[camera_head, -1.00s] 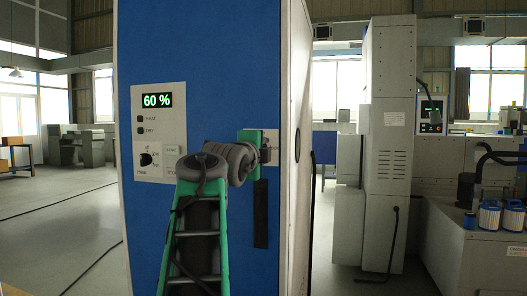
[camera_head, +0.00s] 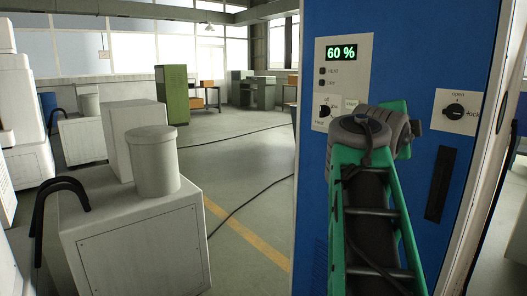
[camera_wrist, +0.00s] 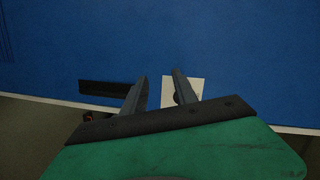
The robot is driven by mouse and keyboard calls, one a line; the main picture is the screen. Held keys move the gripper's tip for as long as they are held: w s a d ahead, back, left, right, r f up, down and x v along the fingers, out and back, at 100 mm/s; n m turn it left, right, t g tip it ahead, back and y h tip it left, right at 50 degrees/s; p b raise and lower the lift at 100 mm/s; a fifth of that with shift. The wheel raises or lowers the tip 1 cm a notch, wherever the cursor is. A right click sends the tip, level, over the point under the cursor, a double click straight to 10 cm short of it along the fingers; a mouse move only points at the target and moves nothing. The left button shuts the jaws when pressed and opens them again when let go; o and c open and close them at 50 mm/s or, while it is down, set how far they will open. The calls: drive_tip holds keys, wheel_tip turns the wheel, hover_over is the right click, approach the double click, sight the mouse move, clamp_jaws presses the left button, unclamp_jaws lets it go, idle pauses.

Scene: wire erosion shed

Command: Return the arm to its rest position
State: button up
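My green and grey arm (camera_head: 372,215) reaches up in front of a tall blue cabinet (camera_head: 405,60) in the head view. My gripper is hidden behind the arm there. In the wrist view my gripper (camera_wrist: 158,74) faces the blue cabinet front, its two dark fingers apart with nothing between them. A pale plate with a dark knob (camera_wrist: 181,92) shows partly behind the right finger, and a black slot (camera_wrist: 104,88) lies to the left. Whether the fingers touch the cabinet cannot be told.
The cabinet has a panel reading "60 %" (camera_head: 341,53) and an open/lock knob (camera_head: 456,113). A white box (camera_head: 137,240) with a cylinder stands at left. A black cable (camera_head: 243,203) crosses the floor. A green cabinet (camera_head: 173,95) stands farther back, with open floor before it.

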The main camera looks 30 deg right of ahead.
drive_tip(key=w+a+f+n+t+y+p, duration=0.1)
drive_tip(key=w+a+f+n+y+p, duration=0.3)
drive_tip(key=a, duration=0.4)
drive_tip(key=w+a+f+n+y+p, duration=0.3)
drive_tip(key=w+a+n+p, duration=0.15)
drive_tip(key=a+n, duration=0.3)
drive_tip(key=w+a+f+n+t+y+p, duration=0.1)
drive_tip(key=w+a+f+n+y+p, duration=0.3)
drive_tip(key=a, duration=0.5)
drive_tip(key=s+a+f+n+g+y+p, duration=0.1)
drive_tip(key=s+a+f+n+p, duration=0.2)
drive_tip(key=a, duration=0.3)
drive_tip(key=s+a+f+n+g+y+p, duration=0.1)
drive_tip(key=s+a+f+n+g+p, duration=0.1)
drive_tip(key=a+n, duration=0.4)
drive_tip(key=s+a+f+n+g+y+p, duration=0.1)
drive_tip(key=s+a+f+n+y+p, duration=0.1)
drive_tip(key=s+a, duration=0.4)
drive_tip(key=a+f+n+p, duration=0.1)
drive_tip(key=a+n+p, duration=0.1)
drive_tip(key=shift+s+a+f+n+g+p, duration=0.25)
drive_tip(key=shift+f+n+g+p, duration=0.05)
drive_tip(key=shift+n+p, duration=0.05)
